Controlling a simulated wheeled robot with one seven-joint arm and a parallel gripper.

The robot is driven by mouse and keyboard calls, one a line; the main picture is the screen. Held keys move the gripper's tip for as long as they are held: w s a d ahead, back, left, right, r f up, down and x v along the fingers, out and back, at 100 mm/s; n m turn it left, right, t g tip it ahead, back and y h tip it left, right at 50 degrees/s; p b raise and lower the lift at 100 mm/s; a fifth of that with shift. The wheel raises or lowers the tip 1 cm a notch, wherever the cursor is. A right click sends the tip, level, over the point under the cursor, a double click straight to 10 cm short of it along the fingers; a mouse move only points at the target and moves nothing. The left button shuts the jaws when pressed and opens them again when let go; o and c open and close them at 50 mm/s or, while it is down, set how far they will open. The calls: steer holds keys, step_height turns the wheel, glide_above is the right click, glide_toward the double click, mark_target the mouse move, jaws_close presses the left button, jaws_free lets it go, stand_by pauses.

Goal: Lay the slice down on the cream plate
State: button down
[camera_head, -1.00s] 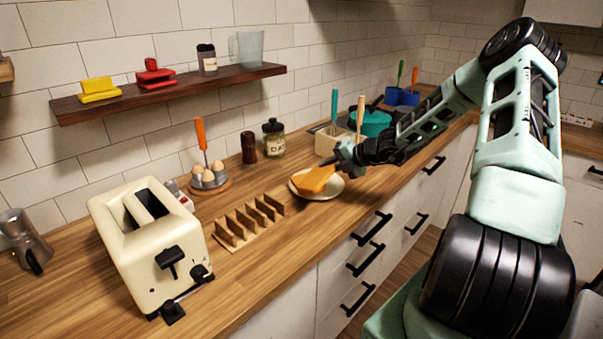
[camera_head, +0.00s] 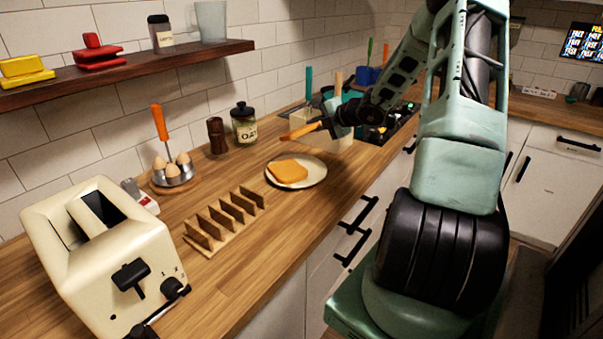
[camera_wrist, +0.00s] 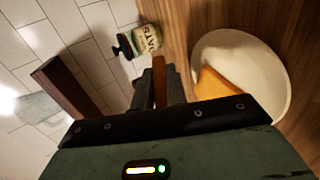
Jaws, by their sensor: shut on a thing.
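An orange-brown slice (camera_head: 289,171) lies flat on the cream plate (camera_head: 314,180). The same slice (camera_wrist: 216,82) and plate (camera_wrist: 278,92) show at the right in the wrist view, the slice partly hidden by my gripper's body. My gripper (camera_head: 322,127) is above the counter, behind the plate in the head view and apart from it. It is shut on a thin orange-brown thing (camera_head: 299,131) that looks like another slice seen edge-on. In the wrist view this held slice (camera_wrist: 159,75) stands between the fingers, beside the plate.
A wooden rack (camera_head: 225,222) and a cream toaster (camera_head: 105,262) stand at the front left of the plate. An oat jar (camera_head: 244,126), a dark mill (camera_head: 217,136) and an egg holder (camera_head: 172,176) stand along the wall. A utensil crock (camera_head: 306,122) is close behind my gripper.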

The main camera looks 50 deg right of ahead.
step_height(320, 180, down, 6)
steer(key=b, duration=0.4)
steer(key=shift+f+b, duration=0.15)
steer(key=shift+b, duration=0.15)
steer(key=c, duration=1.6)
jaws_free()
steer(key=p+v, duration=0.6)
steer(key=v, duration=0.2)
